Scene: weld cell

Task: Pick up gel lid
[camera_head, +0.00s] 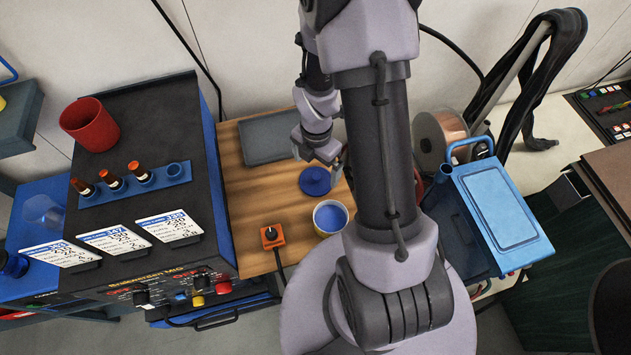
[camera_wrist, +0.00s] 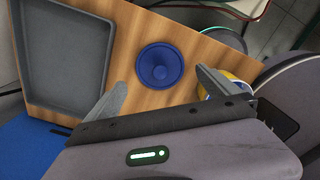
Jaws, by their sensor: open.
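The gel lid (camera_head: 315,181) is a round blue disc with a small knob in its middle, lying on the wooden table. In the wrist view the lid (camera_wrist: 160,66) lies just beyond my open fingers, apart from both. My gripper (camera_wrist: 160,86) is open and empty, its fingers spread to either side below the lid in the picture. In the head view my gripper (camera_head: 328,164) is close to the lid, partly hidden by my arm. The gel tub (camera_head: 330,217), open with blue gel inside, stands nearer on the table; a finger partly hides it in the wrist view.
A grey tray (camera_head: 270,137) lies behind the lid. An orange box with a black knob (camera_head: 272,237) and a cable sits at the front left of the table. A dark welding machine (camera_head: 140,190) stands left, a blue toolbox (camera_head: 497,215) right.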

